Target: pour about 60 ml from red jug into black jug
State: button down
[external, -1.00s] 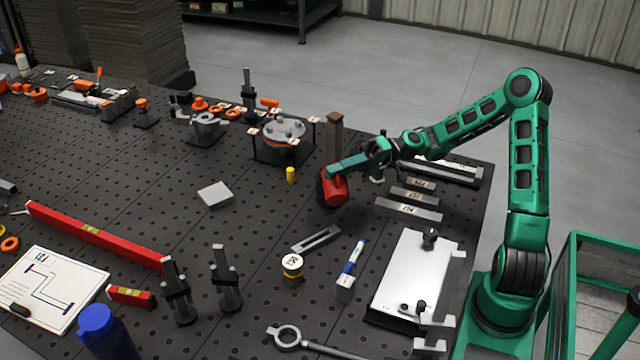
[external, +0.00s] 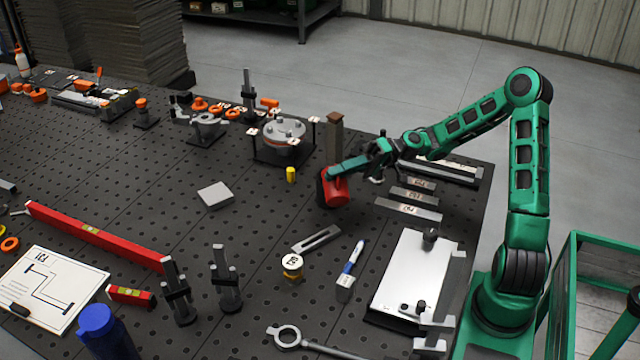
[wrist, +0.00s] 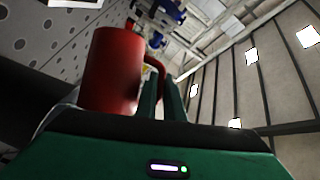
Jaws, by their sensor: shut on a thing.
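The red jug (external: 336,188) is held over the pegboard table, tilted well over with its dark end towards the left. In the wrist view the red jug (wrist: 112,72) fills the upper left, with its handle between my fingers. My gripper (external: 343,170) is shut on that handle; it also shows in the wrist view (wrist: 160,100). I cannot make out a separate black jug; the dark patch at the red jug's left end may be its mouth or something behind it. No stream of liquid is visible.
A brown post (external: 334,138) stands just behind the jug. A yellow cylinder (external: 291,174) is to its left, and a round flange fixture (external: 284,130) is farther back. Flat labelled bars (external: 408,208) lie to the right.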

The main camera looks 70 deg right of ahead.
aim_at(338, 194)
jog(key=shift+s+a+f+n, duration=0.2)
jog(key=shift+a+f+n, duration=0.2)
jog(key=shift+n, duration=0.2)
jog(key=shift+s+a+r+n+g+h+b, duration=0.1)
jog(key=shift+s+a+n+g+h+b, duration=0.15)
jog(key=shift+a+n+h+b, duration=0.35)
jog(key=shift+s+a+f+n+g+h, duration=0.15)
jog(key=shift+s+a+f+n+h, duration=0.1)
jog(key=shift+f+n, duration=0.4)
jog(key=shift+s+a+f+n+g+h, duration=0.1)
jog(key=shift+a+f+n+h, duration=0.15)
jog(key=shift+f+n, duration=0.35)
dwell(0.4)
jog(key=shift+f, duration=0.1)
jog(key=s+a+f+n+h+b, duration=0.3)
jog(key=a+f+n, duration=0.2)
jog(key=shift+s+a+f+h, duration=0.2)
jog(key=shift+a+f+h, duration=0.05)
jog(key=shift+a+h, duration=0.05)
dwell(0.5)
jog(key=shift+n+t, duration=0.25)
jog(key=shift+t, duration=0.15)
